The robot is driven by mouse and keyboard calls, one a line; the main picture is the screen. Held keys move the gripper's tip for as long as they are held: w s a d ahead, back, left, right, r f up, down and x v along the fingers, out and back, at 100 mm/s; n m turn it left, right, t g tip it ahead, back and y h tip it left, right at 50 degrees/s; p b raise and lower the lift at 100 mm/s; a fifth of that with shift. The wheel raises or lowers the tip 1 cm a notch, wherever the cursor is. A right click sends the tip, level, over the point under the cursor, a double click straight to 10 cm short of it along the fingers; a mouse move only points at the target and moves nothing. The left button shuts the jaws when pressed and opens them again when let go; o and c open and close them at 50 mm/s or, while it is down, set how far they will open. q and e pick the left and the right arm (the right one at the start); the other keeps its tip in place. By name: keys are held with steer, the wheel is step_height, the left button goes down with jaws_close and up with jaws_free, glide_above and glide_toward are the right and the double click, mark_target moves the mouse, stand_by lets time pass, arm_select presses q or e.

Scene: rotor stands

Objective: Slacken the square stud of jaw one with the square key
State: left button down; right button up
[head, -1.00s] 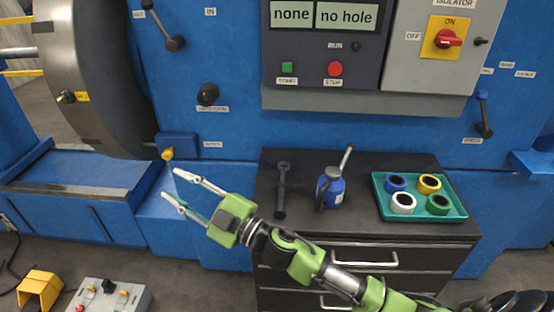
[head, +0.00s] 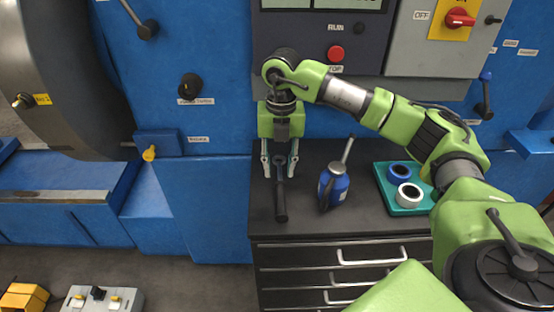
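The black square key (head: 281,196) lies on the dark cabinet top, its shaft running toward the front edge. My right gripper (head: 279,174) points down over the far end of the key. Its two fingers are apart, one on each side of the key, with gaps visible between; it is open. Whether the fingers are level with the key I cannot tell. A square stud (head: 22,101) with a yellow label beside it shows on the grey chuck (head: 70,75) at the left. The label is too small to read. My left gripper is not in view.
A blue oil can (head: 334,187) stands right of the key. A teal tray (head: 384,192) with rings is farther right, partly hidden by my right arm. The control panel (head: 290,40) hangs above the cabinet. A pedal box (head: 102,299) is on the floor at lower left.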

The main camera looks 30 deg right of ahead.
mark_target(281, 192)
steer(key=shift+d+f, duration=0.1)
steer(key=shift+d, duration=0.3)
step_height(281, 192, down, 10)
steer(key=b, duration=0.7)
steer(key=shift+a+r, duration=0.1)
steer(key=shift+r, duration=0.1)
steer(key=shift+r, duration=0.1)
jaws_close()
